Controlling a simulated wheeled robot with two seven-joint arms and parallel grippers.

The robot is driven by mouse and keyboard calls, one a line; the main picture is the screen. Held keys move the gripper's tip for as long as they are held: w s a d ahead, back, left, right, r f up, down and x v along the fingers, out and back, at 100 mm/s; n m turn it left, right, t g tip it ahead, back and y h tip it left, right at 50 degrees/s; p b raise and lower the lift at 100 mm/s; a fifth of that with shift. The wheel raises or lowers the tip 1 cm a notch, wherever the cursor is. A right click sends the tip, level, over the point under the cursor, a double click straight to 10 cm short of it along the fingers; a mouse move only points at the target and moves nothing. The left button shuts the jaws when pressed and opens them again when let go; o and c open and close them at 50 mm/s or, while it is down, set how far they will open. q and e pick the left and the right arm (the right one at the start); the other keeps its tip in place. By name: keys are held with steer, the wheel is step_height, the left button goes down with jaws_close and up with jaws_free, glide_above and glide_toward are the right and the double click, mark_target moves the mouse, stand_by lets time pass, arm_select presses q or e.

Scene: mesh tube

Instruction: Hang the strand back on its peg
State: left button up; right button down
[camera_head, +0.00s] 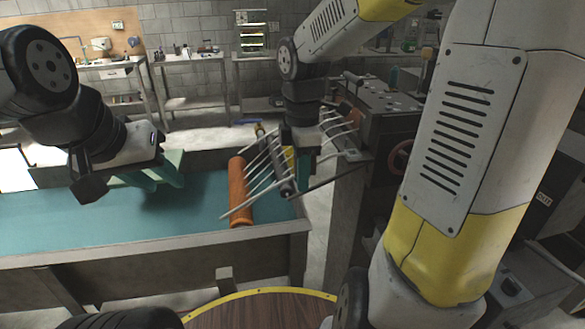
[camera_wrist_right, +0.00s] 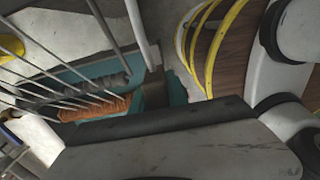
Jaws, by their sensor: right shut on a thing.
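Several pale strands (camera_head: 240,209) run side by side from a dark bar (camera_head: 287,187) down toward an orange roll (camera_head: 237,190) on the teal surface. Pale rods also show at the left of the right wrist view. My right gripper (camera_head: 301,152) is above the dark bar, shut on what looks like one strand; a pale rod (camera_wrist_right: 138,28) runs toward its jaws in the right wrist view. The held end is hidden. The orange roll (camera_wrist_right: 95,107) shows beyond it. My left gripper (camera_head: 92,188) hangs over the left of the teal surface; its jaw gap is not clear.
The teal surface (camera_head: 40,222) has a raised grey rim and is clear at the left. A dark machine (camera_head: 385,118) stands at the right, with several pale rods (camera_head: 335,127) beside it. A round wooden top (camera_head: 265,312) is in front.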

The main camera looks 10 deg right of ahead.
steer(key=shift+r, duration=1.45)
